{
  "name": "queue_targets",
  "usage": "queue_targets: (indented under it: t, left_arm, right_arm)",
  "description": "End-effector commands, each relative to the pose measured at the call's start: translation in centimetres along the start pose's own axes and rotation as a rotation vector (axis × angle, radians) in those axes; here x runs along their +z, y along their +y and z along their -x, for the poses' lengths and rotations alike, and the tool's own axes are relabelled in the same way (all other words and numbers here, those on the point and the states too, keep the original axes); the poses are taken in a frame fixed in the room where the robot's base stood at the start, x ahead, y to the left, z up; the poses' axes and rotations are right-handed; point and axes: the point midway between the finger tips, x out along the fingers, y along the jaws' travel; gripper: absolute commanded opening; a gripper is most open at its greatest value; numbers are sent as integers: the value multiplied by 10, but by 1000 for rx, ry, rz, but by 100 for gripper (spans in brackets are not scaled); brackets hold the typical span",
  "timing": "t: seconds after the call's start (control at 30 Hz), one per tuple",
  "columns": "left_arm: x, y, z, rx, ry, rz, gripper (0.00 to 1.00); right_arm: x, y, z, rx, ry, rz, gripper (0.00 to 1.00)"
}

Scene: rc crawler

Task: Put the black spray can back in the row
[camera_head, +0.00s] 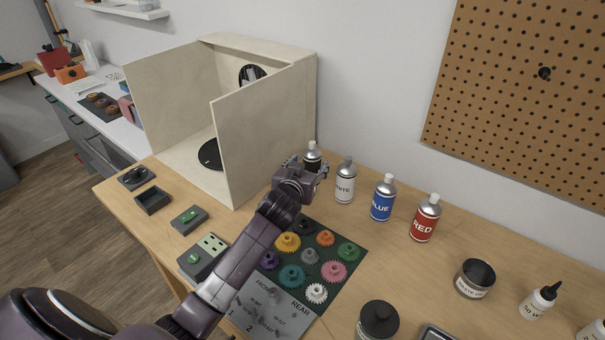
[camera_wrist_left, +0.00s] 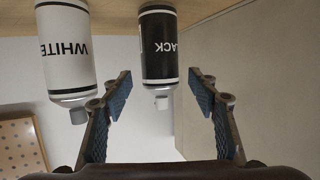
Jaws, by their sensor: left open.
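The black spray can (camera_head: 312,158) stands on the table at the left end of the row of cans, beside the white can (camera_head: 344,184). Its lower part is hidden behind my gripper in the head view. My left gripper (camera_head: 304,172) is open in front of it. In the left wrist view, which is upside down, the black can (camera_wrist_left: 158,50) stands upright between the lines of the two spread fingers (camera_wrist_left: 158,88), with gaps on both sides. The blue can (camera_head: 383,200) and red can (camera_head: 425,219) continue the row to the right. My right gripper is not in view.
An open wooden booth (camera_head: 256,135) stands just left of the black can. A dark mat (camera_head: 347,266) with several coloured gears lies in front of the row. A waste cup (camera_head: 474,279) and a glue bottle (camera_head: 538,301) stand at right.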

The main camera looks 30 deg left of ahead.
Motion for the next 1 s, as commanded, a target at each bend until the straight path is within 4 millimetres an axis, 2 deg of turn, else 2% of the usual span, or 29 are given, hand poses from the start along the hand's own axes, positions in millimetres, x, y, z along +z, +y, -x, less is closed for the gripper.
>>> queue_targets:
  t: [0.2,0.43,0.6,1.0]
  left_arm:
    - [1,0,38,0,0,2,55]
    - [0,0,65,0,0,0,55]
    - [0,0,73,-1,0,0,55]
    - [0,0,74,-1,0,0,55]
  right_arm:
    - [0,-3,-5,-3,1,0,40]
    - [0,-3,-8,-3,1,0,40]
    - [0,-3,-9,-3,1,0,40]
    - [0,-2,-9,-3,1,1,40]
